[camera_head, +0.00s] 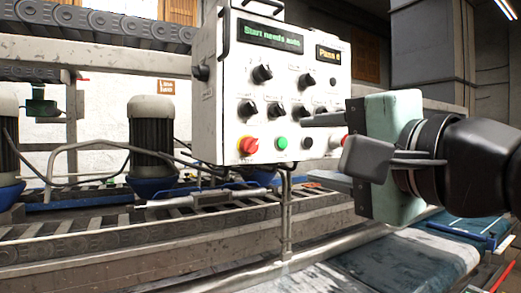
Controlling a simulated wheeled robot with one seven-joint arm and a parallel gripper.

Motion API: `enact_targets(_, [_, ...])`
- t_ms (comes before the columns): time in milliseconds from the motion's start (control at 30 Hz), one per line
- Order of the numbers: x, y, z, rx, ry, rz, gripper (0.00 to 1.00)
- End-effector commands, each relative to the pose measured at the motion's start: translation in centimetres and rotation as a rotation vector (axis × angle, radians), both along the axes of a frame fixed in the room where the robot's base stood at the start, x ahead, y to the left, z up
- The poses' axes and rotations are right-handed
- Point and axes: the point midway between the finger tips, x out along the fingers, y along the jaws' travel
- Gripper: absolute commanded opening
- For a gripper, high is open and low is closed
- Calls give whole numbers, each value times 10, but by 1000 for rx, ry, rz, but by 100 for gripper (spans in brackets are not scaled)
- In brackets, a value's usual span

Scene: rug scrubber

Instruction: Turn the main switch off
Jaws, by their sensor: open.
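A white control box (225,100) stands on a post in the middle of the view. Its front carries a red knob on a yellow base (249,145) at the lower left, which looks like the main switch; its label is too small to read. Another black knob (200,72) sits on the box's left side. My gripper (314,148) comes in from the right with its fingers pointing left, open and empty. It is in front of the box's lower right part, to the right of the red knob. Its upper finger overlaps the panel; I cannot tell whether it touches.
The panel also has several black knobs, a green button (282,143), a black button (307,143) and a display (270,35) reading "Start needs auto". A red part (345,139) shows behind my gripper. Conveyor rails and motors (152,137) fill the left.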

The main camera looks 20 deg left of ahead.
Motion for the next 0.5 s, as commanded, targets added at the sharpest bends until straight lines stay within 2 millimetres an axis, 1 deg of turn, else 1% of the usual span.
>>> enact_targets(100, [15,14,0,1,6,-4,51])
enact_targets(500, [58,68,1,-2,8,1,51])
